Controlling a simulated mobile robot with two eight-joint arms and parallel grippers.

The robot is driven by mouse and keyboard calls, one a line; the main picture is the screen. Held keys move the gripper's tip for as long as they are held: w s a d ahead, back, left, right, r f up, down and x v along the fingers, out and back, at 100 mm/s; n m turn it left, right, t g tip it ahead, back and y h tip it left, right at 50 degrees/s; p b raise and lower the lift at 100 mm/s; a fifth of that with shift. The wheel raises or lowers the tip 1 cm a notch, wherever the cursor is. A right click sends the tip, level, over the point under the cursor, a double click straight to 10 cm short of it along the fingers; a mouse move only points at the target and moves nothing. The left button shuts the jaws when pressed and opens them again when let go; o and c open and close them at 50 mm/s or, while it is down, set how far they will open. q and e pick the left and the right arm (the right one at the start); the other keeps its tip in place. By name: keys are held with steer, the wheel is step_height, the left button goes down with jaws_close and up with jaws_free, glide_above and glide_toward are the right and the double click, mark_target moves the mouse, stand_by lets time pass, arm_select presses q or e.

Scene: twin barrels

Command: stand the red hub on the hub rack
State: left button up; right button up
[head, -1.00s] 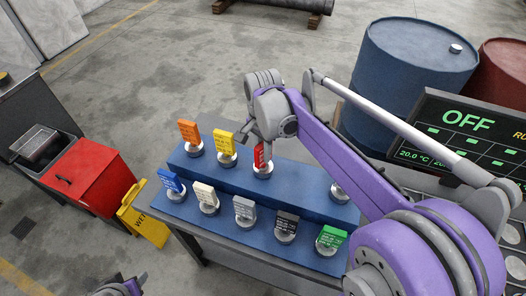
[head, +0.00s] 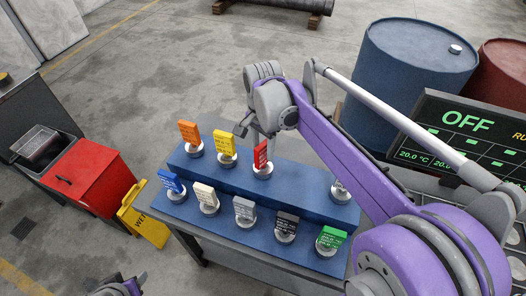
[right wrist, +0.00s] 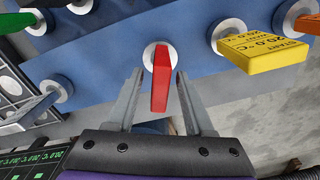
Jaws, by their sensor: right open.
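The red hub (head: 261,155) stands upright on a round pale seat on the upper step of the blue hub rack (head: 305,187). In the right wrist view the red hub (right wrist: 161,75) shows narrow and edge-on, between the two fingers. My right gripper (head: 256,133) is open, just above and behind the hub in the head view. In the right wrist view its fingers (right wrist: 159,76) are spread with a visible gap on each side of the hub. My left gripper (head: 125,285) shows only partly at the bottom edge; its jaws cannot be made out.
Orange (head: 190,134) and yellow (head: 224,142) hubs stand left of the red one. Blue, cream, grey, black and green (head: 331,237) hubs fill the lower step. A seat (head: 341,190) at the upper right is partly hidden by my arm. A display (head: 460,135) stands right.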

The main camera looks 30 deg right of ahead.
step_height(320, 180, up, 10)
steer(key=shift+f+p, duration=0.1)
steer(key=shift+p, duration=0.2)
arm_select(q)
steer(key=shift+w+r, duration=0.2)
steer(key=shift+r, duration=0.25)
